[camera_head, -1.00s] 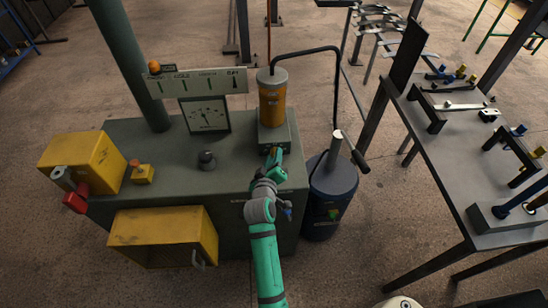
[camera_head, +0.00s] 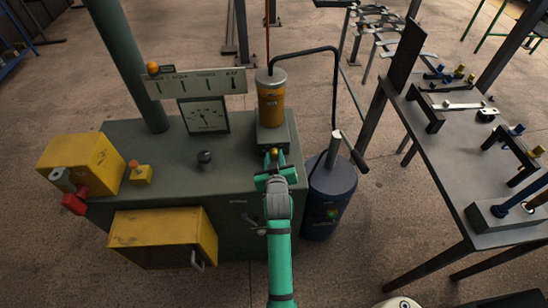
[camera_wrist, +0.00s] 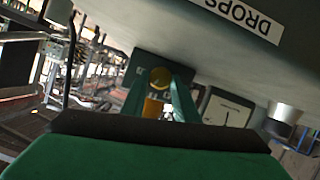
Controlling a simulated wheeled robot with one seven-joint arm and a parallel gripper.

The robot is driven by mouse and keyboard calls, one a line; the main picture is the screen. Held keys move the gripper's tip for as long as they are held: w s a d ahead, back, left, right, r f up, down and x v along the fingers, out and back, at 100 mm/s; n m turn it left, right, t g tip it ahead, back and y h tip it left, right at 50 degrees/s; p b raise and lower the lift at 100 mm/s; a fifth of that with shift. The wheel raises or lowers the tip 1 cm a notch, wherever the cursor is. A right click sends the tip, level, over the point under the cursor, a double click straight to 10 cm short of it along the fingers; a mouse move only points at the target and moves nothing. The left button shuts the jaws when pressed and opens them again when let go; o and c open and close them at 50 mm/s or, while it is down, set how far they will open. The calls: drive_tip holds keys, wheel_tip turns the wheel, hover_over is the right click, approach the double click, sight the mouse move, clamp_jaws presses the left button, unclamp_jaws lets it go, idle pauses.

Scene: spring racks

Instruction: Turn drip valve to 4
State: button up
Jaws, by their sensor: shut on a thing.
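The drip valve shows as a small brass knob (camera_head: 274,152) on the front of the dark block below the orange oil cylinder (camera_head: 271,100). My gripper (camera_head: 274,162) reaches it from the front. In the wrist view the round knob (camera_wrist: 160,78) sits between my two green fingertips (camera_wrist: 159,84), which are shut on it. The numbers around the knob are too small or hidden to read, so I cannot tell its setting. A white label reading "DROPS" (camera_wrist: 245,18) shows in the wrist view.
A dark blue canister (camera_head: 330,195) stands close right of my arm. A bent black pipe (camera_head: 333,85) rises behind it.

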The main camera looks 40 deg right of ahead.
drive_tip(key=shift+m+t+y, duration=0.3)
drive_tip(key=shift+m+y, duration=0.2)
drive_tip(key=shift+m, duration=0.3)
drive_tip(key=o, duration=0.8)
drive_tip(key=shift+s, duration=0.1)
drive_tip(key=v, duration=1)
drive_tip(key=shift+s+a, duration=0.15)
drive_tip(key=shift+s, duration=0.2)
